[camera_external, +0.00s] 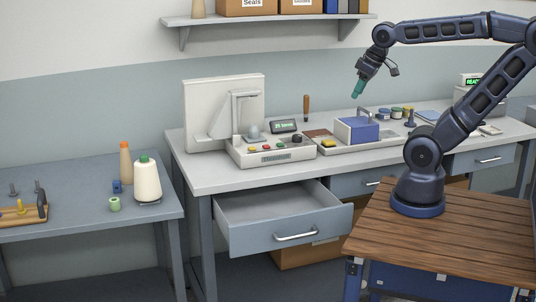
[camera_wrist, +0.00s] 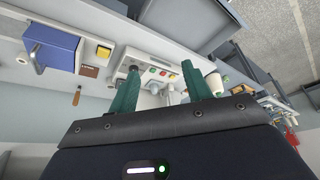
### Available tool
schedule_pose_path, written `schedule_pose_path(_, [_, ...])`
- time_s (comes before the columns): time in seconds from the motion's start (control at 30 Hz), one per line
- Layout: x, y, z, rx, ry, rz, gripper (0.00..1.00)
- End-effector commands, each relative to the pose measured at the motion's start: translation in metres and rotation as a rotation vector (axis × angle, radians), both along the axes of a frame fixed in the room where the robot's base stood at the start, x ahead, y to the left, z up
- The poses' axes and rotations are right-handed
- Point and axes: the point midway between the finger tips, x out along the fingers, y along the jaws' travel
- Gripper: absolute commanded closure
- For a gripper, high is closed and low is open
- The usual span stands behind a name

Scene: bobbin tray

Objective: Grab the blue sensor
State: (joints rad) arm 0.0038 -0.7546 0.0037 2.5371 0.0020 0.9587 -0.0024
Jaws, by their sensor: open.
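A small blue piece (camera_external: 117,187), which looks like the blue sensor, stands on the left table beside the cone spools in the external view. It is too small there to make out details, and I cannot pick it out in the wrist view. My gripper (camera_external: 357,91) hangs in the air above the back of the main bench, far to the right of the blue piece. In the wrist view my gripper (camera_wrist: 157,70) has its two green fingers spread apart with nothing held between them.
A larger blue-and-white box (camera_external: 357,130) with a handle stands on the bench below my gripper. A control panel (camera_external: 270,149) and white upright unit (camera_external: 203,100) stand left of it. A drawer (camera_external: 260,236) is pulled out. A white cone spool (camera_external: 147,182) is close to the blue piece.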

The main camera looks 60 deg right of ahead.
Motion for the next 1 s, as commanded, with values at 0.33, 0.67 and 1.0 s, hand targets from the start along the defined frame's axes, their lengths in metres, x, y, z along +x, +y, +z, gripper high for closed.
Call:
schedule_pose_path(0.33, [0.041,0.005,0.025,-0.007,0.004,0.03,0.51])
schedule_pose_path(0.67, [0.143,0.021,0.069,-0.021,0.007,0.104,0.51])
schedule_pose_path(1.0, [0.256,0.045,0.089,-0.031,0.011,0.182,0.51])
